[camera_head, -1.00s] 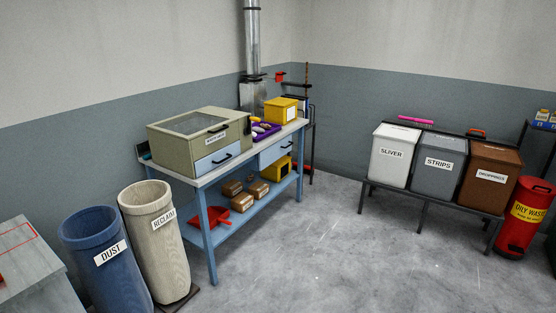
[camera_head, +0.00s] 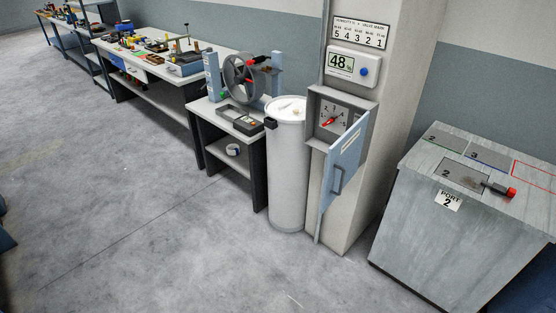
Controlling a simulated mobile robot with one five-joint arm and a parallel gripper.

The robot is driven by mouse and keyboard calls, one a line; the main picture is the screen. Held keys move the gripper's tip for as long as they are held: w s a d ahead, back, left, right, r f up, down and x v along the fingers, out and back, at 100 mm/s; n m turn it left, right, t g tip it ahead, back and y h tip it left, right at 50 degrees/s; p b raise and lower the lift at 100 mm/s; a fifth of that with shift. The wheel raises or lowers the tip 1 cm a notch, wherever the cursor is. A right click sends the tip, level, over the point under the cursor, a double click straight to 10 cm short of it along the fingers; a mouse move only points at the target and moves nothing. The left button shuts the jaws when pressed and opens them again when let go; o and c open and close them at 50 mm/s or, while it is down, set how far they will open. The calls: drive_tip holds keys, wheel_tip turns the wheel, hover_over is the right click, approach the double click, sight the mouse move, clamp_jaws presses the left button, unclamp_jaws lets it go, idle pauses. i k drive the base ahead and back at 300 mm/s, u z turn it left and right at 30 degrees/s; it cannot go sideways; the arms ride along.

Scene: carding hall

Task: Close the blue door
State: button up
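The blue door (camera_head: 345,160) belongs to a small grey box (camera_head: 314,104) fixed on a pale pillar. The door stands open, swung out to the right side of the box, with a dark handle (camera_head: 338,181) on its face. My gripper is not in view.
A tall white bin (camera_head: 286,175) stands just left of the pillar (camera_head: 358,215). A grey cabinet (camera_head: 440,225) labelled "PORT 2" stands to the right. Workbenches (camera_head: 185,78) line the wall at the left. The floor (camera_head: 190,245) in front is clear.

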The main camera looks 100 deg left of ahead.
sight(343, 158)
drive_tip(key=u, duration=0.55)
drive_tip(key=k, duration=0.15)
drive_tip(key=u, duration=2.2)
drive_tip(key=i, duration=1)
drive_tip(key=u, duration=1.6)
drive_tip(key=k, duration=0.4)
drive_tip(key=u, duration=0.7)
